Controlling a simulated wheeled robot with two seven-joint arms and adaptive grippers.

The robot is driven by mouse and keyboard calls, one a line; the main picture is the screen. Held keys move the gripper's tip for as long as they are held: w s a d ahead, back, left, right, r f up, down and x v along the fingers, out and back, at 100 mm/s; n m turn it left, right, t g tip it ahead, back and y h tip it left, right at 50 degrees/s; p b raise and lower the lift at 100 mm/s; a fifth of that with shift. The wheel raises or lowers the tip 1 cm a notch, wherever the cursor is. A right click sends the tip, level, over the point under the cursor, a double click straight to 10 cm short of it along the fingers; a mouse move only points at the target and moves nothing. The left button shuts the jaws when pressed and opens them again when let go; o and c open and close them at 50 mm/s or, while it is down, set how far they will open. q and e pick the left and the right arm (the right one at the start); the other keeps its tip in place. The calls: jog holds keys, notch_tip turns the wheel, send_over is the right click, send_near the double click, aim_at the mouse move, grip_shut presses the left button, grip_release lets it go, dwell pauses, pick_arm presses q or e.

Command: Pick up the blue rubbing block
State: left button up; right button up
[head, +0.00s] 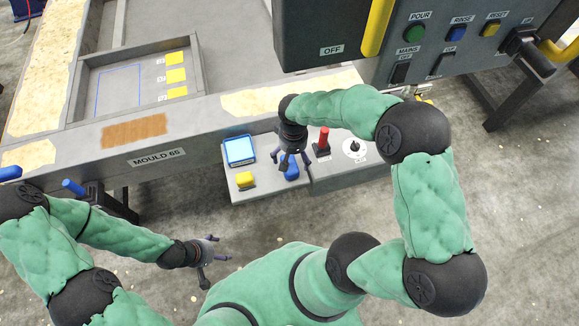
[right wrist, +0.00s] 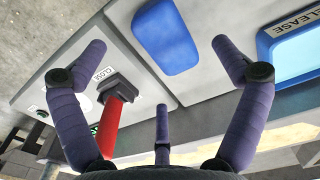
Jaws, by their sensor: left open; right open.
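The blue rubbing block (head: 290,172) lies on the grey side shelf below the mould's front edge, partly hidden by my right gripper in the head view. My right gripper (head: 290,160) is above the block with its fingers spread and nothing between them. In the right wrist view the blue block (right wrist: 168,37) lies flat beyond the open fingers of the right gripper (right wrist: 165,75), apart from them. My left gripper (head: 221,260) is open and empty over the floor at the lower middle.
The control box (head: 330,30) hangs above. The mould (head: 200,118) lies behind the shelf.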

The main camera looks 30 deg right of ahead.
aim_at(293, 162)
notch_tip(293, 162, down, 5)
jog(key=shift+f+b, duration=0.1)
jog(key=shift+b, duration=0.75)
jog(key=c, duration=1.3)
